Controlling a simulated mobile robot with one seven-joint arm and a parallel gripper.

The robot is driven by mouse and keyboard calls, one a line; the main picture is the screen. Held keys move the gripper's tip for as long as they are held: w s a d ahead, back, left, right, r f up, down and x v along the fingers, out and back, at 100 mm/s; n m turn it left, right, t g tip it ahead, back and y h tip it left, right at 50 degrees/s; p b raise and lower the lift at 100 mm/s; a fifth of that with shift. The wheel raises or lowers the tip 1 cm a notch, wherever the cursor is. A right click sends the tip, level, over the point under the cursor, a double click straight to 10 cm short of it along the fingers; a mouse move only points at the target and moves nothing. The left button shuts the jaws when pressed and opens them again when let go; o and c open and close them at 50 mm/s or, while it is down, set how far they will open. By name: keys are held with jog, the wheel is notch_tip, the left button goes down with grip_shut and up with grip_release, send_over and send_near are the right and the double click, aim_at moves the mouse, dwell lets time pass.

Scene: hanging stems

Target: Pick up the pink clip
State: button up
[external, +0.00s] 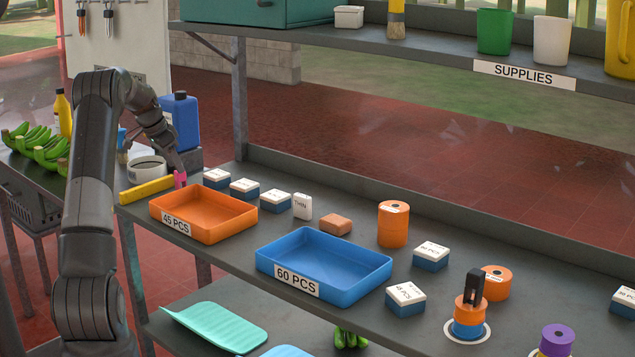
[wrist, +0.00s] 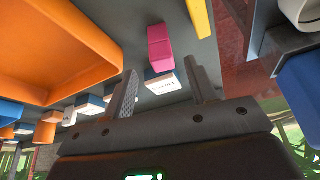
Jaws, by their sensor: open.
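The pink clip (external: 180,179) is at the left end of the grey shelf, between the yellow bar and the orange tray. In the wrist view the pink clip (wrist: 160,47) shows as a small block just beyond the fingertips, near the centre. My gripper (external: 176,166) is over it, pointing down, and partly overlaps it in the external view. In the wrist view my gripper (wrist: 158,80) has its two fingers apart with nothing held between them. I cannot tell whether a finger touches the clip.
The orange tray (external: 240,216) stands close beside the clip, with the yellow bar (external: 147,190) on its other side. Several white-topped blue boxes (external: 244,187) line the shelf behind the tray. A blue bottle (external: 186,122) stands behind my gripper. The blue tray (external: 340,288) is further right.

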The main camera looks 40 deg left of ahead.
aim_at(182, 176)
jog(key=x, duration=0.6)
jog(key=shift+w+a, duration=0.1)
jog(key=shift+w, duration=0.2)
jog(key=c, duration=1.1)
jog(key=shift+o, duration=0.2)
jog(key=shift+r, duration=0.1)
